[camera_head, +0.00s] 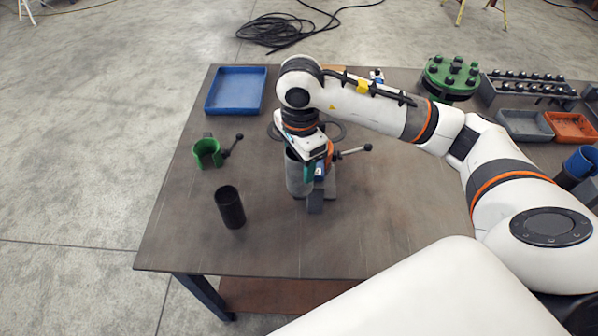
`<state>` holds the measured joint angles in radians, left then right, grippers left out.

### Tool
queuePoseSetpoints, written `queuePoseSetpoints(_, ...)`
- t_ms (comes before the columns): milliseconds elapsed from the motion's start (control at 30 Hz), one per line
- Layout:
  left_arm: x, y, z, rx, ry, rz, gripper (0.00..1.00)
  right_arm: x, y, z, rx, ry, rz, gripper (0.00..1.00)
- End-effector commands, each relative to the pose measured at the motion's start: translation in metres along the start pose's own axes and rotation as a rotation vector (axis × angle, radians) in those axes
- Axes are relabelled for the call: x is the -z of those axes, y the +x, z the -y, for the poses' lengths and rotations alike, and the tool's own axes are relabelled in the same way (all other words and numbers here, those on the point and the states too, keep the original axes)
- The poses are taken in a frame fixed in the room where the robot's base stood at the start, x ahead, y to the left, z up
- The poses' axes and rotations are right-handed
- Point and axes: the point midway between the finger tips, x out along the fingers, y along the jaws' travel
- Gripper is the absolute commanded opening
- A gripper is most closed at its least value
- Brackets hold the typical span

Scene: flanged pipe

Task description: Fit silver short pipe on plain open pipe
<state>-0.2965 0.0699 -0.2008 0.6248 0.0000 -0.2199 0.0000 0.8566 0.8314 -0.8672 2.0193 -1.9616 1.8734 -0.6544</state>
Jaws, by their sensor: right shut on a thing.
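My right gripper (314,172) comes down from above at the middle of the table and is shut on the silver short pipe (296,176). The silver pipe is upright and partly hidden by the gripper. It is at a grey stand (316,203) with a black-knobbed lever (354,152). I cannot tell whether the pipe rests on anything or sits over another pipe there. A plain black open pipe (230,208) stands upright to the left, apart from the gripper. My left gripper is not in view.
A green clamp (207,153) with a lever stands left of the gripper. A blue tray (236,91) lies at the back left. A green bolted flange (451,77), a bolt rack (528,88), a grey bin (523,125) and an orange bin (571,127) are at the right. The front table area is clear.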

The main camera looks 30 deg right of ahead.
Motion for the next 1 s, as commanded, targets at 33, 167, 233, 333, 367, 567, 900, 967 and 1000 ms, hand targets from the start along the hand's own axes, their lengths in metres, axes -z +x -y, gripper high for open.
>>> queuePoseSetpoints(33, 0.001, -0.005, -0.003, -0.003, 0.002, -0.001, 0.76, -0.004, -0.006, -0.005, -0.002, 0.112, 0.000, 0.20)
queuePoseSetpoints(167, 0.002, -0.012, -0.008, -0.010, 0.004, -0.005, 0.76, -0.014, -0.013, -0.016, -0.004, 0.423, 0.001, 0.20)
queuePoseSetpoints(233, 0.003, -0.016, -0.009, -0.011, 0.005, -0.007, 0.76, -0.019, -0.017, -0.022, -0.004, 0.595, 0.001, 0.20)
queuePoseSetpoints(333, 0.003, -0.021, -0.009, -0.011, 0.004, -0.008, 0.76, -0.028, -0.023, -0.030, -0.005, 0.852, 0.000, 0.20)
queuePoseSetpoints(367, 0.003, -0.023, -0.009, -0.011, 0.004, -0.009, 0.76, -0.030, -0.025, -0.033, -0.004, 0.931, 0.001, 0.20)
queuePoseSetpoints(567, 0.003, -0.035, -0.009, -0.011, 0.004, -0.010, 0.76, -0.049, -0.037, -0.049, -0.002, 1.465, 0.000, 0.20)
queuePoseSetpoints(900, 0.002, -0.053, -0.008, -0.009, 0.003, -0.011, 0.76, -0.081, -0.055, -0.071, 0.009, 2.357, 0.006, 0.20)
queuePoseSetpoints(967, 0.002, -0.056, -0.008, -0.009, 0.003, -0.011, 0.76, -0.086, -0.058, -0.074, 0.011, 2.494, 0.007, 0.20)
queuePoseSetpoints(1000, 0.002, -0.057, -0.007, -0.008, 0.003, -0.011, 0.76, -0.089, -0.059, -0.076, 0.012, 2.577, 0.010, 0.20)
